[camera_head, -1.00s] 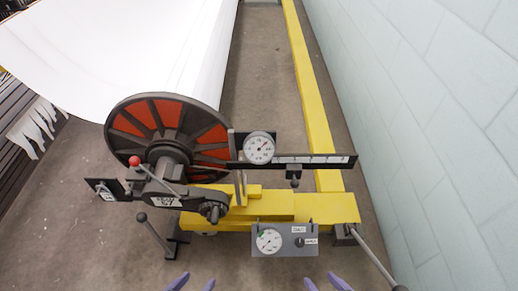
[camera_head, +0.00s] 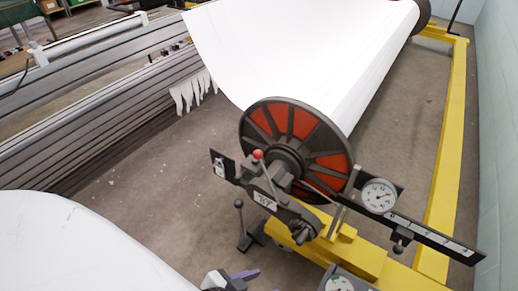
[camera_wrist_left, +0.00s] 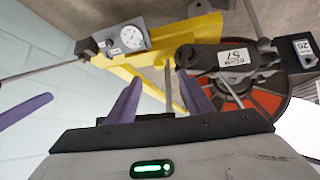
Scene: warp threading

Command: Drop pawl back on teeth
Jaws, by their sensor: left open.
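In the head view a lever with a red knob (camera_head: 258,155) rises from a dark arm with a pale number tag (camera_head: 265,201), in front of the large wheel (camera_head: 335,165) with orange panels. I cannot make out a separate pawl or whether it touches teeth. My left gripper (camera_wrist_left: 158,92) is open and empty in the left wrist view, its two purple fingers apart. The dark arm (camera_wrist_left: 205,58) and wheel (camera_wrist_left: 270,105) show beyond its right finger, not touched. A purple finger, apparently of my right gripper (camera_wrist_left: 25,110), shows at the left edge; its opening is not visible.
A round dial (camera_head: 379,196) sits on a dark scale bar (camera_head: 435,238) reaching right. An upright handle (camera_head: 239,215) stands left of the arm. The yellow frame (camera_head: 445,150) runs along the right wall.

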